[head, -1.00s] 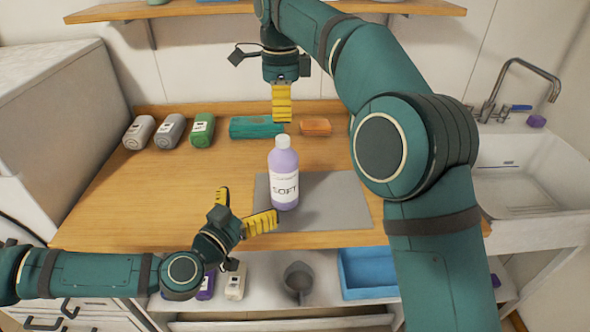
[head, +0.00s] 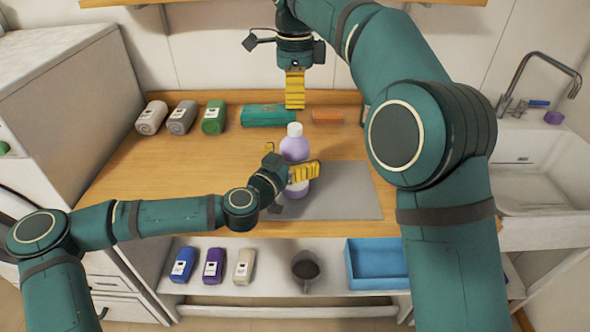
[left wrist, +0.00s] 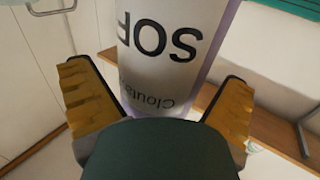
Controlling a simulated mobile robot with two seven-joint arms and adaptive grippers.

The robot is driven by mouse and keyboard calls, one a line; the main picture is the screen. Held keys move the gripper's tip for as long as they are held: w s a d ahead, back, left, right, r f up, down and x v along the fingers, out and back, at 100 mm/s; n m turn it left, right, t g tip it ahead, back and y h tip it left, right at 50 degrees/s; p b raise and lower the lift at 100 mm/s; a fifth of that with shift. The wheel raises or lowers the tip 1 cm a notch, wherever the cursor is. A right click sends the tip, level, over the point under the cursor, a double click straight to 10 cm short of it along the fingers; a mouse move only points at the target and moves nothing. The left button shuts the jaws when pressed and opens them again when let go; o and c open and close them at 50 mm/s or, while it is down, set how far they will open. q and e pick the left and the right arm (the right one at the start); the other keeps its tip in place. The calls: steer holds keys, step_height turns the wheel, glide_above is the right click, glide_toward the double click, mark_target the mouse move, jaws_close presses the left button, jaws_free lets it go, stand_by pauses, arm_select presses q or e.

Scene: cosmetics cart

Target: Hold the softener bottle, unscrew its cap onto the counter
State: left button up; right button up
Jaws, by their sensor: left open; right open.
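The lavender softener bottle (head: 295,150) stands upright on the grey mat (head: 345,190), its white cap (head: 295,129) on top. My left gripper (head: 292,158) is open at the bottle's body, one yellow finger on each side, and hides part of the label. In the left wrist view the white label of the bottle (left wrist: 160,45) fills the space between the spread fingers (left wrist: 152,88); a gap shows beside the left finger. My right gripper (head: 295,105) points down above and slightly behind the cap, open and apart from it; its fingers overlap in this view.
The mat's right part is clear.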

mark_target(295, 126)
arm_select(q)
steer(key=shift+w+d, duration=0.25)
steer(key=shift+w, duration=0.15)
jaws_close()
arm_select(e)
steer(key=shift+s+a, duration=0.1)
stand_by(0.4)
steer(key=shift+f, duration=0.1)
arm_select(q)
steer(key=shift+f, duration=0.1)
arm_select(e)
steer(key=shift+f, duration=3.9)
